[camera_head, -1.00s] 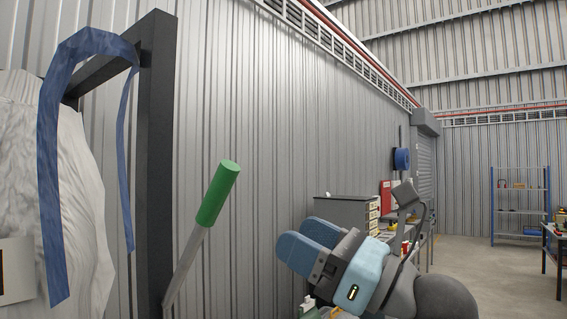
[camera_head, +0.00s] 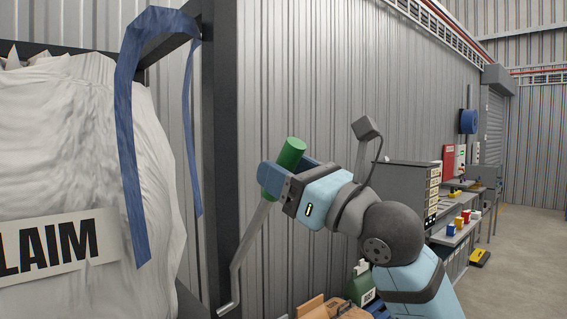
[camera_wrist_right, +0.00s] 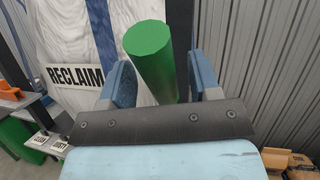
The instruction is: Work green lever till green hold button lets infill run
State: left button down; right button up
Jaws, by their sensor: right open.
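The lever has a green cylindrical grip (camera_head: 291,152) on a bare metal shaft (camera_head: 250,238), which leans beside the dark frame post. My right gripper (camera_head: 277,175) is at the grip. In the right wrist view the green grip (camera_wrist_right: 152,62) stands between the two blue fingers, with the jaws open around it and a gap on the left finger's side. Contact with the right finger is hard to tell. I cannot make out a green hold button. My left gripper is out of view.
A white bulk bag (camera_head: 85,130) labelled RECLAIM hangs with a blue strap (camera_head: 126,150) from the dark post (camera_head: 222,120). The ribbed wall (camera_head: 330,90) runs behind the lever. A grey cabinet (camera_head: 405,178) and benches stand to the right, with open floor beyond.

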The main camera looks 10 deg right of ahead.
jog(key=shift+w+a+r, duration=0.1)
jog(key=shift+w+a, duration=0.05)
jog(key=shift+a, duration=0.05)
